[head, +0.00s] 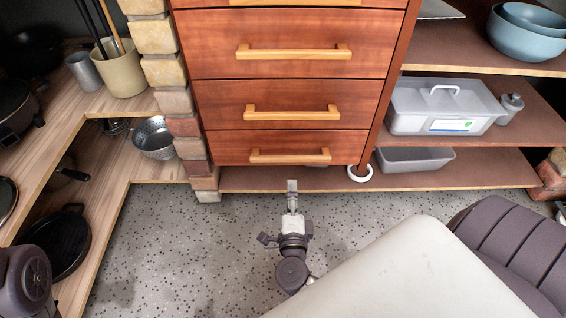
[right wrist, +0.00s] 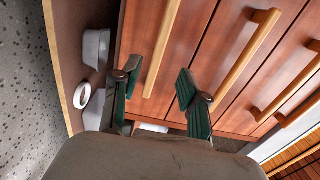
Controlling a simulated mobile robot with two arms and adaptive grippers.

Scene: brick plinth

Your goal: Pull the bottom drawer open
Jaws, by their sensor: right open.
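The red-brown wooden drawer unit fills the top middle of the head view. Its bottom drawer (head: 222,150) looks shut, with a light wooden bar handle (head: 290,156). My right gripper (head: 291,187) is just below this handle in the picture, over the floor. In the right wrist view my right gripper (right wrist: 158,72) is open and empty. The bottom drawer's handle (right wrist: 163,45) shows between its two green-padded fingers, beyond the tips. I cannot tell the exact gap, but no contact shows. My left gripper is not in view.
A brick pillar (head: 164,60) borders the drawers on the left, beside shelves with pans and a colander (head: 153,138). On the right, shelves hold a lidded grey box (head: 440,105) and blue bowls (head: 525,38). A white ring (head: 360,173) lies under the unit. The speckled floor (head: 170,240) is clear.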

